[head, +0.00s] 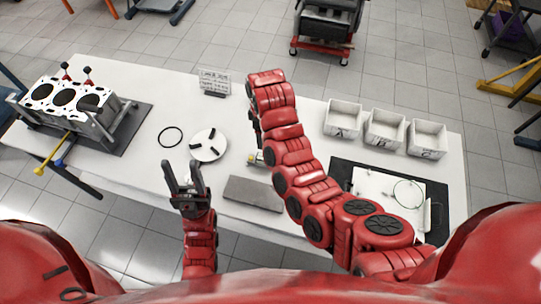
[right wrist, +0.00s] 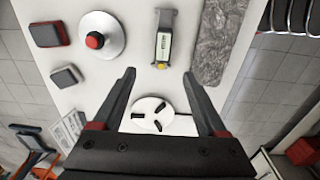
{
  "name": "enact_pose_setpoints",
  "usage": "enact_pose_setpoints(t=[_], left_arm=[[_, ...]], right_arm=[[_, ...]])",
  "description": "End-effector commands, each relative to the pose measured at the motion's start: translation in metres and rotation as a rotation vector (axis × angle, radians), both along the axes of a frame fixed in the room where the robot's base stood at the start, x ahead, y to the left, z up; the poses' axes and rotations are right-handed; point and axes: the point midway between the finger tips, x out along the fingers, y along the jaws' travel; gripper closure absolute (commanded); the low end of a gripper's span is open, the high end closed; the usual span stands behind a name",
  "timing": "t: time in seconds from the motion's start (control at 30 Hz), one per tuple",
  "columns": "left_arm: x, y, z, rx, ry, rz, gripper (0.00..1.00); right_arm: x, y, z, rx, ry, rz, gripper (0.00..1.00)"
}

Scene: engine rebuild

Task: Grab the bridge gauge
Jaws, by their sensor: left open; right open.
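A pale bar-shaped tool with dark ends, a label and a yellow tip (right wrist: 163,40) looks like the bridge gauge, though I cannot be sure. It lies flat on the white table, and in the head view its yellow end (head: 256,158) shows beside my right arm, which hides the rest. My right gripper (right wrist: 159,74) is open and empty; in the wrist view the tool shows beyond its fingertips, apart from them. In the head view that gripper is mostly hidden by its arm. My left gripper (head: 181,166) is open and empty near the table's front edge.
A white slotted disc (head: 208,145), a black ring (head: 170,137) and a grey slab (head: 253,193) lie nearby. In the wrist view, a red-knobbed disc (right wrist: 93,40) and two small boxes (right wrist: 48,34) (right wrist: 67,76) stand left. An engine block (head: 68,97) and white bins (head: 385,128) flank the table.

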Motion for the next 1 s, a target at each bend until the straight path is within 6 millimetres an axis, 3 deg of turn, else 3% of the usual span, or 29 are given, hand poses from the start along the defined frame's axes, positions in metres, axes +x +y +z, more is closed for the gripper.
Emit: enact_pose_setpoints(t=[0.13, 0.4, 0.6, 0.67, 1.0], left_arm=[[0.000, 0.000, -0.011, 0.000, 0.000, 0.000, 0.50], [0.000, 0.000, -0.063, 0.000, 0.000, 0.000, 0.50], [0.000, 0.000, -0.094, 0.000, 0.000, 0.000, 0.50], [0.000, 0.000, -0.079, 0.000, 0.000, 0.000, 0.50], [0.000, 0.000, -0.065, 0.000, 0.000, 0.000, 0.50]], right_arm=[[-0.007, 0.000, -0.009, -0.014, 0.032, 0.016, 0.25], [-0.006, -0.001, -0.071, -0.013, 0.028, 0.015, 0.25], [-0.006, -0.001, -0.105, -0.011, 0.027, 0.013, 0.25], [-0.007, -0.001, -0.103, -0.011, 0.031, 0.013, 0.25], [-0.006, -0.002, -0.124, -0.011, 0.031, 0.013, 0.25]])
